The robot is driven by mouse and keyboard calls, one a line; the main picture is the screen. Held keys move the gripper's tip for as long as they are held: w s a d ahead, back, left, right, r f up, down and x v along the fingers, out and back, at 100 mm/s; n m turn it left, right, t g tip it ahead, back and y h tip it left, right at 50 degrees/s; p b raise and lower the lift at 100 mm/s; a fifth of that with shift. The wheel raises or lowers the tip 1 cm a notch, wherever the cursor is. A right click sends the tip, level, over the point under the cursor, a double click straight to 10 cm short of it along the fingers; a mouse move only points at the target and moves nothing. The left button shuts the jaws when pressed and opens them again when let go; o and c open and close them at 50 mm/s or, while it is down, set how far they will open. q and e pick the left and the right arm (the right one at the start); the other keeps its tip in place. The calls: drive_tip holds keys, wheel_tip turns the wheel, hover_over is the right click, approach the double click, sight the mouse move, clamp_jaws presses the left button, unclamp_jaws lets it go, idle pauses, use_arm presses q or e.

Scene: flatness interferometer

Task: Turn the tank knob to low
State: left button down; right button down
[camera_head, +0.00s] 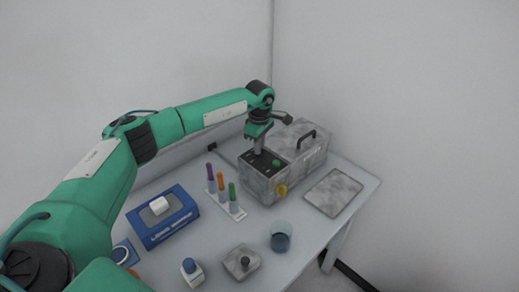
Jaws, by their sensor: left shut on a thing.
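The tank (262,187) is a grey mottled box at the back right of the table, with a black panel set in its top left part. My left gripper (259,152) reaches down from above onto that panel. It is shut on the tank knob, which is mostly hidden by the fingers, so its setting cannot be read. A round green part (276,162) sits on the panel just right of the fingers. A yellow knob (281,190) is on the tank's front face. My right gripper is not in view.
A grey lid with a black handle (307,138) covers the tank's right part. A rack holds coloured tubes (220,182). A blue device (162,216), a beaker (281,237), a small grey box (241,262), a blue-capped bottle (191,270) and a flat grey plate (333,192) stand around.

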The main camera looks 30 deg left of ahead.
use_arm(q)
drive_tip(key=n+b, duration=0.2)
drive_tip(key=n, duration=0.2)
drive_tip(key=shift+f, duration=0.1)
drive_tip(key=shift+n+b, duration=0.7)
drive_tip(key=shift+n, duration=0.7)
drive_tip(key=c, duration=1.5)
unclamp_jaws()
drive_tip(key=shift+o, duration=0.2)
